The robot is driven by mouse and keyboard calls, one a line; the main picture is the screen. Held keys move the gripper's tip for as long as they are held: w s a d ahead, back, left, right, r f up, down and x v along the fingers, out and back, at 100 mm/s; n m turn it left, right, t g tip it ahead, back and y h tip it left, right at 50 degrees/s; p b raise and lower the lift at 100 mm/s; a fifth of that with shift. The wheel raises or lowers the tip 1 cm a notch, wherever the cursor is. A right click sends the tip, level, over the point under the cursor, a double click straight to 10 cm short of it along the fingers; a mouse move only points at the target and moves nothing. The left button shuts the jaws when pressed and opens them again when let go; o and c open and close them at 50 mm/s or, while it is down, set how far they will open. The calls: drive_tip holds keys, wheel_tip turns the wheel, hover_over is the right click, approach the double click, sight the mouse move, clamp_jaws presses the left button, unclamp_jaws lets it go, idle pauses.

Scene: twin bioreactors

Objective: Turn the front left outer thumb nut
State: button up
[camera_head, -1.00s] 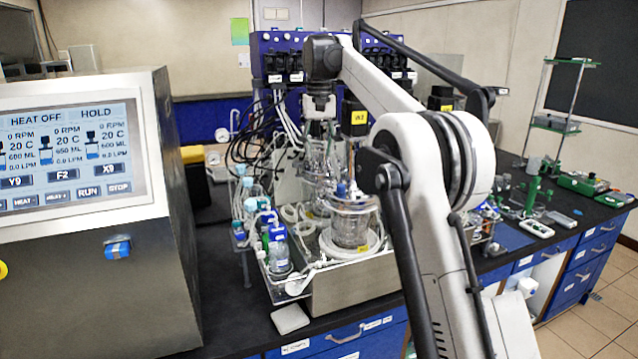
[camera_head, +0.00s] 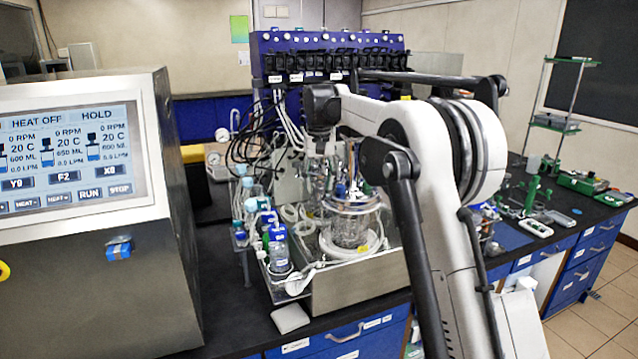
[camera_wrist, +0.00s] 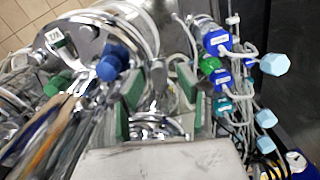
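Two glass bioreactor vessels with shiny metal head plates stand close together in the head view; the front one (camera_head: 350,228) is clearer, with a metal plate (camera_head: 352,205) on top. My gripper is low over the rear vessel in the head view, its fingers hard to make out among tubes and glass. In the wrist view my gripper (camera_wrist: 160,116) is open, with green finger pads apart and round metal parts (camera_wrist: 160,128) beyond the gap. A metal head plate (camera_wrist: 82,38) with a blue cap (camera_wrist: 112,62) lies left of the fingers. I cannot single out the front left outer thumb nut.
Bottles with blue and green caps (camera_head: 277,240) stand left of the vessels; they also show on the right in the wrist view (camera_wrist: 215,72). Black cables and white tubes (camera_head: 285,125) hang behind. A control panel (camera_head: 70,160) stands at left.

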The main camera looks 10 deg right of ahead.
clamp_jaws()
drive_tip(key=shift+m, duration=0.3)
drive_tip(key=m+b, duration=0.1)
drive_tip(key=m, duration=0.7)
drive_tip(key=shift+m+b, duration=0.3)
drive_tip(key=shift+m, duration=0.1)
drive_tip(key=m, duration=0.4)
drive_tip(key=shift+m, duration=0.3)
drive_tip(key=shift+r+m, duration=0.1)
drive_tip(key=shift+m, duration=1.8)
